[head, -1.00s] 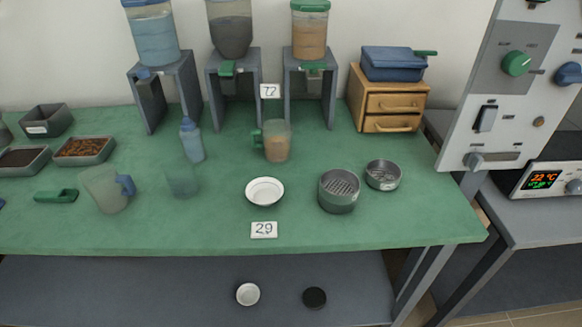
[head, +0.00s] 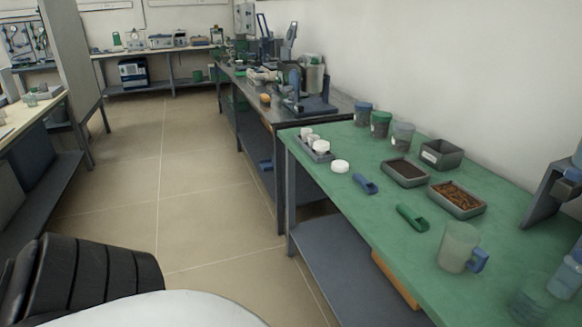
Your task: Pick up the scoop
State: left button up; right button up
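A green scoop (head: 412,218) lies on the green table top (head: 338,203), near its front edge, between the tray of brown pieces and the clear jug. A smaller blue scoop (head: 365,184) lies farther along the same table, left of the green one. Neither scoop is held. The frames do not show which of them the task means. Neither gripper shows in the head view; a black ribbed part of my own arm is at the lower left, well away from the scoops.
Two filled trays (head: 458,199) (head: 405,172), an empty grey box (head: 441,153), lidded jars (head: 381,124) and a clear jug (head: 458,246) with a blue handle stand around the scoops. White-lidded containers are at the table's far left end. Open tiled floor (head: 180,215) lies left of the table.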

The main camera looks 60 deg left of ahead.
aim_at(369, 187)
jog(key=u, duration=2.45)
jog(key=i, duration=1.55)
jog(key=z, duration=2.3)
